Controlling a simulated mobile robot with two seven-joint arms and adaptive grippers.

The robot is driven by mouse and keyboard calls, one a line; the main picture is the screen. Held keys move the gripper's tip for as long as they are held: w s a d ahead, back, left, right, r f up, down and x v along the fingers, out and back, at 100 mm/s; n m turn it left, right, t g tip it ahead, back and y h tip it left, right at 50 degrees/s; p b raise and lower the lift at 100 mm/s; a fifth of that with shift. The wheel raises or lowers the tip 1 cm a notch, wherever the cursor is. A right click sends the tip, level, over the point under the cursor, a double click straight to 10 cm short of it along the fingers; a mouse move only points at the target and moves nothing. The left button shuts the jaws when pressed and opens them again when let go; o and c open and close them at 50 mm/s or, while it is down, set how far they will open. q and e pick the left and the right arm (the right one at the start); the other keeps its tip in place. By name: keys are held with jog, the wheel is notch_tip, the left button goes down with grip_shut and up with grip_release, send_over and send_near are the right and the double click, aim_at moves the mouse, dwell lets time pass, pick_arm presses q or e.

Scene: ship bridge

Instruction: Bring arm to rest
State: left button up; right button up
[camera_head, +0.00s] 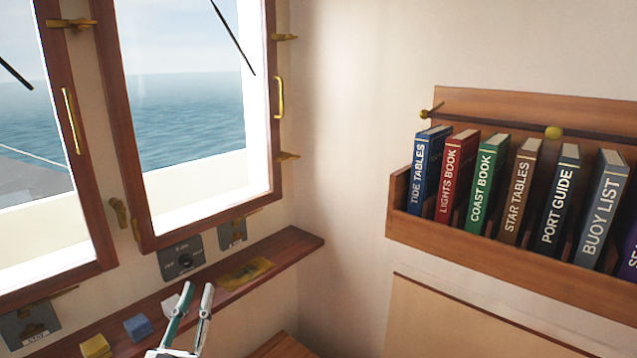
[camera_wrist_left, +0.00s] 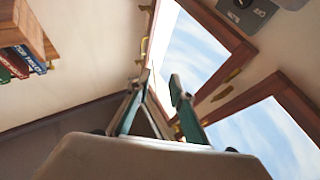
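My left gripper (camera_head: 198,288) is at the bottom of the head view, in front of the wooden window shelf, with its two fingers pointing up. The fingers stand apart with nothing between them. In the left wrist view the same gripper (camera_wrist_left: 158,80) shows its two green-and-grey fingers apart and empty, with the window frame and the wall beyond. The rest of the left arm is cut off by the lower edge of the head view. My right gripper is in neither view.
The window shelf (camera_head: 290,248) carries a yellow cloth (camera_head: 245,273), a blue block (camera_head: 138,326), a yellow block (camera_head: 95,345) and a pale piece partly behind the gripper. A book rack (camera_head: 400,222) with several upright books hangs on the right wall. An open window (camera_head: 125,140) is at left.

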pick_arm(q)
jog(key=s+d+f+m+g+h, duration=0.15)
jog(key=s+f+g, duration=0.3)
jog(key=f, duration=0.65)
jog(key=s+d+f+m+g+h, duration=0.1)
jog(key=s+d+f+m+g, duration=0.3)
jog(key=f, duration=0.7)
jog(key=s+a+f+n+g+y, duration=0.1)
jog(key=s+f+g, duration=0.1)
jog(key=s+f, duration=0.6)
jog(key=s+a+f+g+y, duration=0.1)
jog(key=s+a+f+g, duration=0.1)
jog(key=s+f, duration=0.6)
jog(key=shift+a+f+n, duration=0.3)
jog(key=shift+f+n, duration=0.05)
jog(key=shift+o, duration=0.5)
jog(key=shift+w+g, duration=0.15)
jog(key=shift+g, duration=0.1)
